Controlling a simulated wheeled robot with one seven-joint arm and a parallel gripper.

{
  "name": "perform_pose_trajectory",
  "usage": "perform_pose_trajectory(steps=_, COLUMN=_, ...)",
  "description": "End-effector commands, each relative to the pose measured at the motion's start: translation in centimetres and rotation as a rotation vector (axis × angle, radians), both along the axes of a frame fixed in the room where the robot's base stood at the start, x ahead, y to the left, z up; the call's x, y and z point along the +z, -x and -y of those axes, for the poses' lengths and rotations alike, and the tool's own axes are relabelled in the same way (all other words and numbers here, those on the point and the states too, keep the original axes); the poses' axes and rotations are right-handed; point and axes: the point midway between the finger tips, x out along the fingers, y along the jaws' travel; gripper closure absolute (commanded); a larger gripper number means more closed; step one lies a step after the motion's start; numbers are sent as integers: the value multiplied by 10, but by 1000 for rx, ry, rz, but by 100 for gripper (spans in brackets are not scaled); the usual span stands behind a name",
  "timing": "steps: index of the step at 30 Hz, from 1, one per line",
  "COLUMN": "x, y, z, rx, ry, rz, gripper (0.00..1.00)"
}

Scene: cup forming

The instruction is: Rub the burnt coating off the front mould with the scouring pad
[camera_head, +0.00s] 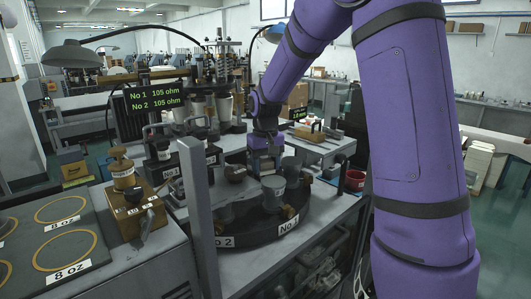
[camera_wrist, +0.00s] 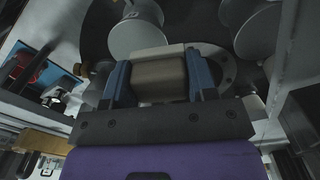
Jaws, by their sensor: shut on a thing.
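My gripper (camera_head: 264,160) is shut on the scouring pad, a grey-brown block (camera_wrist: 158,76) that shows between its two blue fingers in the wrist view. In the head view the gripper is over the far side of the dark round turntable (camera_head: 262,232), and the pad is hard to make out there. A grey mould (camera_head: 273,191) stands on the turntable just in front of and below the gripper. Two pale moulds show beyond the pad in the wrist view, one near the middle (camera_wrist: 137,38) and one at right (camera_wrist: 264,28). I cannot make out a burnt coating.
A grey upright post (camera_head: 196,215) stands left of the turntable. A red container (camera_head: 355,180) is at right, and a wooden board (camera_head: 312,134) with tools lies behind.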

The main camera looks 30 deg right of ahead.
Motion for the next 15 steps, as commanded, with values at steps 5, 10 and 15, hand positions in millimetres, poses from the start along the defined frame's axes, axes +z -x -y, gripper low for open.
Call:
perform_pose_trajectory(steps=5, x=17, y=0, z=0, rx=1, ry=0, rz=3, gripper=70)
perform_pose_trajectory(steps=10, x=32, y=0, z=-1, rx=1, ry=0, rz=3, gripper=70)
perform_pose_trajectory(steps=15, x=40, y=1, z=-1, rx=1, ry=0, rz=1, gripper=70)
